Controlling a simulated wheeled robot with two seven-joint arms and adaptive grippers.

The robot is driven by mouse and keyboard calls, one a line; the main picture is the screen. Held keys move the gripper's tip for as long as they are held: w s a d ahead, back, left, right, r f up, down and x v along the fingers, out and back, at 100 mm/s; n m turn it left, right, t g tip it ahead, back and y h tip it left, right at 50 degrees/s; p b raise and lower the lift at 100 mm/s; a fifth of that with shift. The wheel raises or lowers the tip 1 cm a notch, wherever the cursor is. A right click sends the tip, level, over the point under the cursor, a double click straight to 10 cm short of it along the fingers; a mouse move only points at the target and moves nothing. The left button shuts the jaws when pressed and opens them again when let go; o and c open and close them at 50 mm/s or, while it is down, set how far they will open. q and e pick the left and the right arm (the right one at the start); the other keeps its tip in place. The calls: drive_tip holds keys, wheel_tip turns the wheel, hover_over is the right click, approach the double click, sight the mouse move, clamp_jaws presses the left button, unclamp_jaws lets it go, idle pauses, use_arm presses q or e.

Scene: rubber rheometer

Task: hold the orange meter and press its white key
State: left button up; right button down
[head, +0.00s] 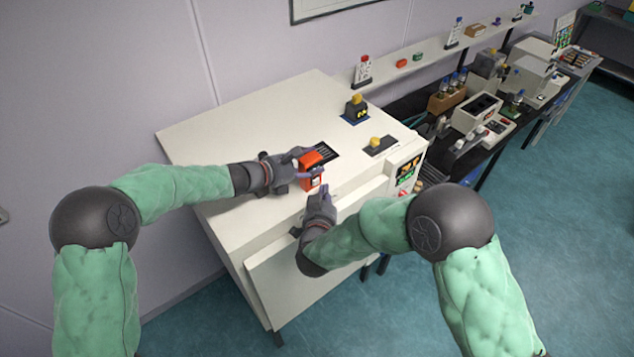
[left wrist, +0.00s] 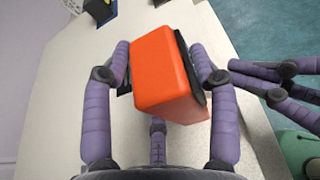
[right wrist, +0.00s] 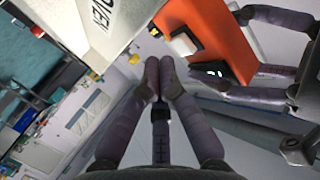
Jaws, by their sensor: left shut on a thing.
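The orange meter (head: 309,174) is above the front part of the white machine top in the head view. My left gripper (head: 294,163) is shut on it; the left wrist view shows the orange body (left wrist: 163,75) between its purple fingers. In the right wrist view the meter (right wrist: 212,32) shows its face, with a white key (right wrist: 184,44) and a dark display below it. My right gripper (head: 320,192) is just below and in front of the meter. Its fingertips (right wrist: 159,66) are together, with nothing seen between them, and look apart from the key.
The white machine (head: 240,125) has a dark slotted recess behind the meter. A yellow-topped part (head: 356,108) and a yellow knob (head: 376,143) stand on its top. The control panel (head: 408,172) is at its right. A dark bench with instruments and a wall shelf lie farther right.

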drive_tip(key=s+d, duration=0.1)
drive_tip(key=s, duration=0.1)
drive_tip(key=s+d, duration=0.2)
idle(0.4)
use_arm(q)
drive_tip(key=o, duration=1.4)
drive_tip(key=shift+c, duration=0.2)
drive_tip(key=v, duration=1.2)
drive_tip(key=shift+f, duration=0.1)
use_arm(e)
drive_tip(key=shift+s+f, duration=0.1)
